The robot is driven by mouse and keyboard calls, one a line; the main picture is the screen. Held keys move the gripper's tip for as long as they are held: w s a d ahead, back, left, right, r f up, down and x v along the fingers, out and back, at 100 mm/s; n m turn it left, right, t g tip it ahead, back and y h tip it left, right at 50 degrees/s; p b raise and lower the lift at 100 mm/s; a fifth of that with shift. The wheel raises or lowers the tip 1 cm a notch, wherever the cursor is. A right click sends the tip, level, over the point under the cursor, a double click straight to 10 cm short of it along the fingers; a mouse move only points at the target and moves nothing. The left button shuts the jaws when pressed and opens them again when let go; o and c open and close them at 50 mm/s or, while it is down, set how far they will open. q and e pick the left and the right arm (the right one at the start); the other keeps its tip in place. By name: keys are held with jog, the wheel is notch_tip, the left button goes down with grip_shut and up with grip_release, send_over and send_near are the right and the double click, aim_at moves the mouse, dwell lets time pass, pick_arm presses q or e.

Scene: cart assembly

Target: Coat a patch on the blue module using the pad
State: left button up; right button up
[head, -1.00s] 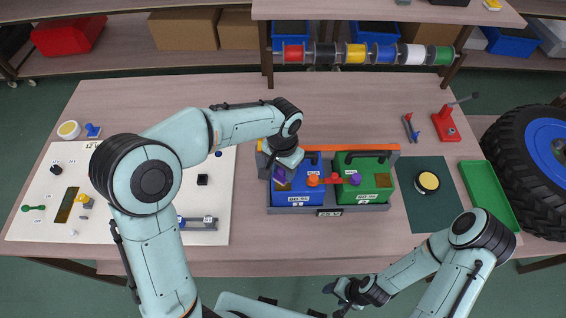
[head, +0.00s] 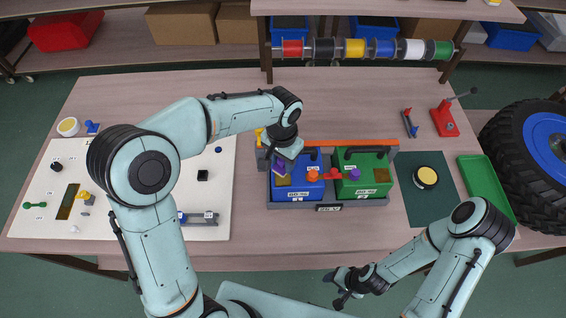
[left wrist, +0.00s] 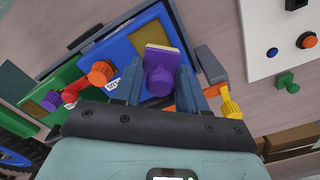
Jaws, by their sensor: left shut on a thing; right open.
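The blue module (head: 312,189) sits at the left in a grey tray, with an orange knob and a tan-brown patch (head: 292,196) on its top. The patch also shows in the left wrist view (left wrist: 153,28). My left gripper (head: 284,158) is shut on the purple handle of the pad (head: 279,168), at the module's left side by the patch. In the left wrist view the pad (left wrist: 163,58) shows a cream edge between the fingers, partly over the patch; I cannot tell whether it touches. My right gripper (head: 342,290) is open and empty, low in front of the table.
The green module (head: 364,186) stands right of the blue one, with a red connector (head: 424,176) near the middle. An orange bar (head: 350,143) runs behind them. A round yellow-topped tin (head: 427,183) lies on a dark mat at right. A white panel (head: 130,170) lies left.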

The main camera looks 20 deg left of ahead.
pick_arm(q)
notch_tip(320, 180, up, 3)
jog(key=shift+d+f+p, duration=0.1)
jog(key=shift+f+p, duration=0.1)
jog(key=shift+p, duration=0.2)
notch_tip(320, 180, up, 2)
jog(key=shift+p, duration=0.3)
jog(key=shift+s+r, duration=0.15)
jog(key=shift+r, duration=0.9)
pick_arm(e)
jog(key=shift+w+d+r, duration=0.2)
jog(key=shift+w+r, duration=0.95)
